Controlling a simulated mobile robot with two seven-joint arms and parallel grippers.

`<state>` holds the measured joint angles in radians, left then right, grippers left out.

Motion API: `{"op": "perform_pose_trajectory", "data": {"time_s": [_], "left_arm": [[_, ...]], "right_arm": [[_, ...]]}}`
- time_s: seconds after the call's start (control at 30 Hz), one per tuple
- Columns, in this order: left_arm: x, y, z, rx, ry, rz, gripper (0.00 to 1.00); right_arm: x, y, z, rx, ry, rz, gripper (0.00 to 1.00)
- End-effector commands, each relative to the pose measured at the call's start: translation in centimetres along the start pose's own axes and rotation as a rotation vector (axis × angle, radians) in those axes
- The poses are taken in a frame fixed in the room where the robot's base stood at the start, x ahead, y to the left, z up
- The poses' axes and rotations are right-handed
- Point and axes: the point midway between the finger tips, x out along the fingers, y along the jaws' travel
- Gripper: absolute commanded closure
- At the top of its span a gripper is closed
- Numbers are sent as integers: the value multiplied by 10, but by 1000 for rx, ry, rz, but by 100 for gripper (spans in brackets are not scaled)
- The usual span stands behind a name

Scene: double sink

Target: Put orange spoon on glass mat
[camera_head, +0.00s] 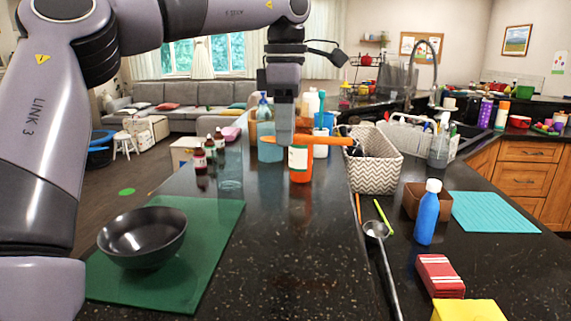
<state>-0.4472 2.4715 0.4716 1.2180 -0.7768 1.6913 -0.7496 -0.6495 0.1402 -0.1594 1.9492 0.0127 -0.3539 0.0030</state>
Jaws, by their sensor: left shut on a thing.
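My left gripper (285,136) reaches down over the dark counter and is shut on the orange spoon (322,139). The spoon lies roughly level across the gripper, its right end pointing toward the patterned basket. It appears in front of or above an orange bottle (300,172) with a white label; I cannot tell the gap. A flat green mat (205,265) lies at the left front with a black bowl on it. A ribbed teal mat (492,212) lies bare at the right. I cannot tell which is glass. My right gripper is not in view.
The black bowl (142,238) covers part of the green mat. A zigzag basket (375,173), a blue bottle (427,215), a metal ladle (384,262), a red box (439,276) and a yellow block (467,310) stand at the right. The middle front counter (290,260) is clear.

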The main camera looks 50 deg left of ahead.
Motion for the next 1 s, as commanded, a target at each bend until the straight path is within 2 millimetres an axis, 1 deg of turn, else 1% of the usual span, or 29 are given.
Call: {"op": "perform_pose_trajectory", "data": {"time_s": [0.03, 0.1, 0.2, 0.43, 0.47, 0.53, 0.57, 0.67, 0.7, 0.77, 0.8, 0.9, 1.0], "left_arm": [[-13, 0, 1, -1, -1, 2, 92], [-24, 0, 0, -1, -1, 1, 92], [-35, 0, 0, 0, 1, 1, 92], [-45, 0, -3, -1, -1, -1, 92], [-46, 1, -5, -2, -2, -1, 92], [-50, 3, -18, -7, -4, 0, 92], [-53, 4, -26, -11, -4, 0, 92], [-62, 8, -63, -20, -10, 0, 92], [-66, 8, -81, -24, -11, 1, 92], [-69, 8, -109, -29, -12, 0, 92], [-70, 8, -127, -30, -12, -1, 92], [-69, 5, -166, -28, -12, -1, 92], [-65, 2, -196, -20, -11, -2, 92]], "right_arm": [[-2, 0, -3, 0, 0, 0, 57], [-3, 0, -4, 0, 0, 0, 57], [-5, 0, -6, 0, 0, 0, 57], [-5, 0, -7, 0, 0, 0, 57], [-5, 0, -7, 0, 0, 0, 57], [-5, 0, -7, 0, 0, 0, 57], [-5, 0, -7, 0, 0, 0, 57], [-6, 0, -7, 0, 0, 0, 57], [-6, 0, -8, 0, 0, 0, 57], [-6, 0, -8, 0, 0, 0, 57], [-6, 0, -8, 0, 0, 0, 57], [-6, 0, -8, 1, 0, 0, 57], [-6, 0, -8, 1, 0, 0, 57]]}}
